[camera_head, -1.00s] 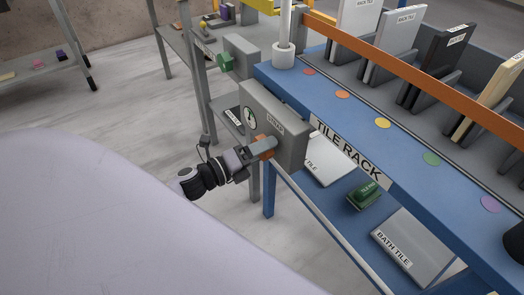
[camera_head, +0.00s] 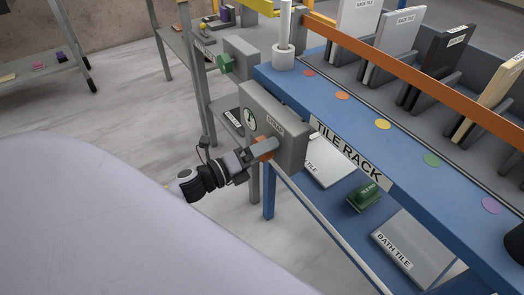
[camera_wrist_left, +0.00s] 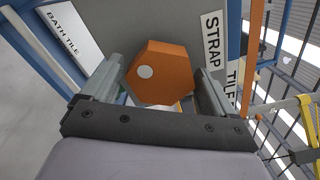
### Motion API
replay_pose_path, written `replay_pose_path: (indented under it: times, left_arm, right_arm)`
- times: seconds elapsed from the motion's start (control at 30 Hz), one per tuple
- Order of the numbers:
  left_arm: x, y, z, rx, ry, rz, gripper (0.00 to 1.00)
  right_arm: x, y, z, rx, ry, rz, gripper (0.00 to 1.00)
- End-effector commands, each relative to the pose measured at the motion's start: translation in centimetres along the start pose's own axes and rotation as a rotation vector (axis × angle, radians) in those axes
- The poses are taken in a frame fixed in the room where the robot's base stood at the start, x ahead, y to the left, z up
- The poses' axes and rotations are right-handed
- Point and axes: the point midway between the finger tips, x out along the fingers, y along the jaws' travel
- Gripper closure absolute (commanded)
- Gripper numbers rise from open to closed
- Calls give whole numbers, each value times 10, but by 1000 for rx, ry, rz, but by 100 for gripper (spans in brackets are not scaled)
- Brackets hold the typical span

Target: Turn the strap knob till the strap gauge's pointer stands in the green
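The orange six-sided strap knob (camera_wrist_left: 160,75) has a pale round spot on its face. It sits on the grey box's side labelled STRAP (camera_wrist_left: 213,40). My left gripper (camera_head: 268,148) is at this box, its fingers on either side of the knob. In the left wrist view the left gripper (camera_wrist_left: 158,88) appears open, with a narrow gap between the left finger and the knob. The round strap gauge (camera_head: 250,120) is on the box's left face; its dark pointer stands roughly upright, but its colour zones are too small to read. My right gripper is not in view.
The blue tile rack (camera_head: 300,78) adjoins the box, with upright tiles on top. A lower shelf holds a green block (camera_head: 364,197) and a bath tile (camera_head: 413,248). Another grey box with a green knob (camera_head: 224,63) stands behind.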

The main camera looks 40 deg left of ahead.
Motion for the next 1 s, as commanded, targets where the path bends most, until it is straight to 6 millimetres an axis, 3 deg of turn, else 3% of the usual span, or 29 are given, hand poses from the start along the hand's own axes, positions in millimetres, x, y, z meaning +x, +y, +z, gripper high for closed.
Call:
replay_pose_path:
  times: [0.17,0.6,1.0]
  left_arm:
    - [-12,0,0,-1,0,1,12]
    - [-65,0,-1,-1,0,1,12]
    - [-72,0,0,0,1,0,12]
  right_arm:
    - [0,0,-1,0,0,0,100]
    - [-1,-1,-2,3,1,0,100]
    - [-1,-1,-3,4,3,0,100]
